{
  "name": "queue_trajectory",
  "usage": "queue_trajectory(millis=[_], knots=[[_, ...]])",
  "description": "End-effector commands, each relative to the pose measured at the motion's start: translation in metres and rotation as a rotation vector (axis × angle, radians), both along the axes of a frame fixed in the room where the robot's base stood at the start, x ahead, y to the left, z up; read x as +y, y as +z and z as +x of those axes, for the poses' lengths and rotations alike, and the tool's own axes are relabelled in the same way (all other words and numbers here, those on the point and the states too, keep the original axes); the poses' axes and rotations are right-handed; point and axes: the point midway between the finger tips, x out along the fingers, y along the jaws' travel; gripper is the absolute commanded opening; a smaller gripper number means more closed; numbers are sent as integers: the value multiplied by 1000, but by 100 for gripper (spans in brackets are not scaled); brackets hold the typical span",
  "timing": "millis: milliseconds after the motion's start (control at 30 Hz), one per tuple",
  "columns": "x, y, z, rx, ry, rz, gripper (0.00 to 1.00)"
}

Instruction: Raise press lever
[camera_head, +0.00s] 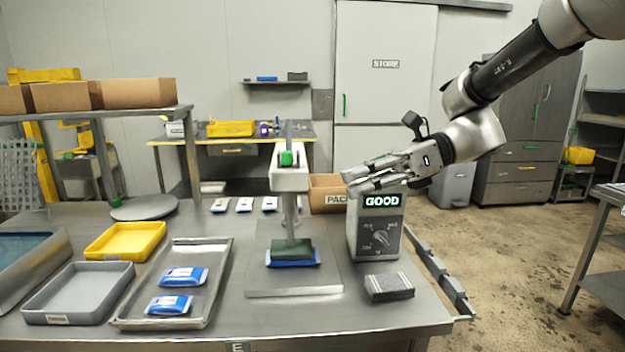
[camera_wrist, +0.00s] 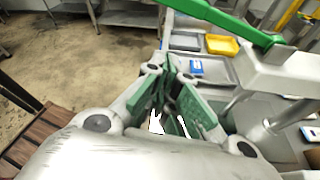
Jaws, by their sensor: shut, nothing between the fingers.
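The press (camera_head: 290,180) stands on the steel table, with a pale head on a grey post. Its lever has a green grip (camera_head: 286,158) that points toward the head camera. In the wrist view the lever shows as a long green bar (camera_wrist: 222,21) across the top, beyond my fingertips. The press's dark green pad (camera_head: 291,247) is down on a blue pouch (camera_head: 293,263). My gripper (camera_head: 347,184) is shut and empty, to the right of the press head and apart from the lever. Its closed fingers also show in the wrist view (camera_wrist: 170,62).
A grey box with a lit GOOD sign (camera_head: 381,201) stands below my gripper. A grey block (camera_head: 389,287) lies in front of it. A metal tray (camera_head: 208,265) with two blue pouches, a yellow tray (camera_head: 125,241) and a grey tray (camera_head: 77,293) fill the left side.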

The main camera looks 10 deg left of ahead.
Motion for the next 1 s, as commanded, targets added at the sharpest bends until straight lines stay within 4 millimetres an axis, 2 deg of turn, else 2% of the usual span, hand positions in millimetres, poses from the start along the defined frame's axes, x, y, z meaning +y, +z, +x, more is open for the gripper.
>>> queue_trajectory(millis=[400,567,667,1000], knots=[[-1,-1,-1,41,-13,-17,0],[7,-4,-3,40,-11,-17,0],[21,-9,-8,40,-9,-18,0],[86,-32,-30,41,-8,-18,0]])
